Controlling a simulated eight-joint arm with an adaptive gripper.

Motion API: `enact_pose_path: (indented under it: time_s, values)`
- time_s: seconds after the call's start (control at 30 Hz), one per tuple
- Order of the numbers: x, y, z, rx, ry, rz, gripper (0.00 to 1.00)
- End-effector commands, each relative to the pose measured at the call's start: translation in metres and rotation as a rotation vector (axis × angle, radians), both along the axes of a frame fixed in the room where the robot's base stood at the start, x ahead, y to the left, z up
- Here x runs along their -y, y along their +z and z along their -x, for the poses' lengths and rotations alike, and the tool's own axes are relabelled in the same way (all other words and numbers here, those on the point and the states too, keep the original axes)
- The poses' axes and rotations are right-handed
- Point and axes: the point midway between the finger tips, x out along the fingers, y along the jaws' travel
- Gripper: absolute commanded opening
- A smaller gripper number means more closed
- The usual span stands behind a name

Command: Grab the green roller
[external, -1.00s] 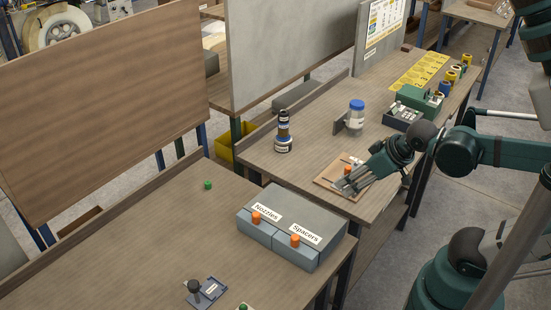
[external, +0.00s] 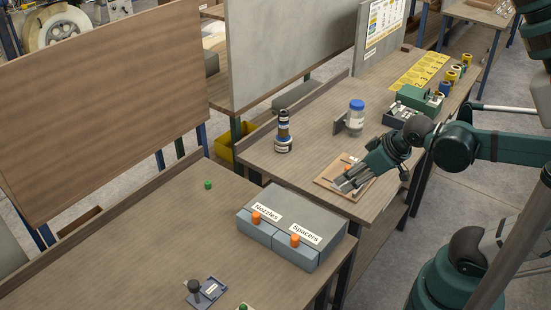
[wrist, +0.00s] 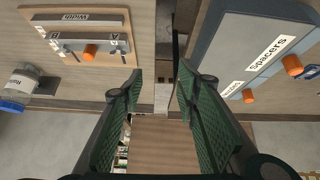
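A small green cylinder (external: 208,185) stands on the near table in the external view, left of the grey drawer box. Another small green piece (external: 243,307) shows at the bottom edge, partly cut off. I cannot tell which is the green roller. My gripper (external: 343,182) is over the wooden board on the far table, well right of both. In the wrist view my gripper (wrist: 160,78) has its two green-padded fingers spread, with nothing between them. Neither small green piece can be made out in the wrist view.
The wooden board (wrist: 110,13) has a "Width" plate and an orange knob. The grey drawer box (external: 318,217) has orange knobs. A blue-capped jar (external: 356,117), a dark bottle stack (external: 283,135) and a green device (external: 422,98) stand on the far table. The near table's middle is clear.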

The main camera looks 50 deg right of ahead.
Motion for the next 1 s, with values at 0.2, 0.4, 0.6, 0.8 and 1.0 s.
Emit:
enact_pose_path:
  time_s: [0.2,0.4,0.6,0.8,1.0]
  values:
    - [-0.005,0.022,-0.022,-0.030,0.066,0.037,0.32]
    - [-0.011,0.041,-0.048,-0.064,0.146,0.081,0.32]
    - [-0.019,0.057,-0.076,-0.098,0.230,0.122,0.32]
    - [-0.026,0.070,-0.104,-0.132,0.313,0.162,0.32]
    - [-0.035,0.080,-0.134,-0.165,0.399,0.200,0.32]
